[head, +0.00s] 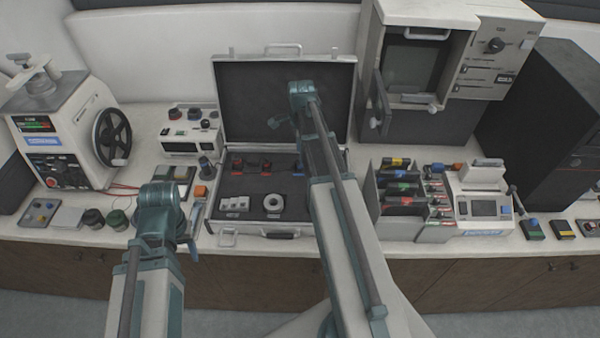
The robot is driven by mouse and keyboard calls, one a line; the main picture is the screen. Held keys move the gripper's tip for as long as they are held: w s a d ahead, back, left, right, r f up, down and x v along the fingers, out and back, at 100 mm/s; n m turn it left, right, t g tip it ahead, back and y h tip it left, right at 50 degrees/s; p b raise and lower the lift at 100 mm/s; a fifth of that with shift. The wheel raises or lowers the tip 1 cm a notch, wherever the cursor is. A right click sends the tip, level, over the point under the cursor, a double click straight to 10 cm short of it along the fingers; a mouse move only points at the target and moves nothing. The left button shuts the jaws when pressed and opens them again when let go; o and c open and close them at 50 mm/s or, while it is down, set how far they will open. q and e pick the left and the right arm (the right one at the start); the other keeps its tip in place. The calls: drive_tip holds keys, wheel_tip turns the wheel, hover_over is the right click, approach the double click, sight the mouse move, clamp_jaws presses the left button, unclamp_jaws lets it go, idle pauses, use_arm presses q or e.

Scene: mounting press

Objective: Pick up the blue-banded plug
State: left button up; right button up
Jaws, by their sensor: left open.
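My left gripper (186,246) is low on the left, over the counter's front edge. It is open, and I see nothing between its fingers; its own arm partly covers it. A small dark upright piece with a bluish tint (205,166) stands on the counter just left of the open case (213,212). It may be the blue-banded plug, but it is too small to be sure. The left gripper is in front of it and apart from it. My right gripper (276,121) is in front of the case lid, mostly hidden by its wrist; its jaws are unclear.
The case holds small dark pieces, white blocks and a pale ring (272,202). My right arm covers part of it. A handwheel machine (80,135) stands left. A slotted rack (397,205) and a white device (486,207) stand right. An orange block (201,191) is left of the case.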

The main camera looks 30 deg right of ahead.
sight(300, 168)
wheel_tip(300, 168, down, 5)
drive_tip(key=b, duration=0.5)
drive_tip(key=shift+w+a+f, duration=0.1)
drive_tip(key=shift+f, duration=0.05)
drive_tip(key=shift+c, duration=0.3)
clamp_jaws()
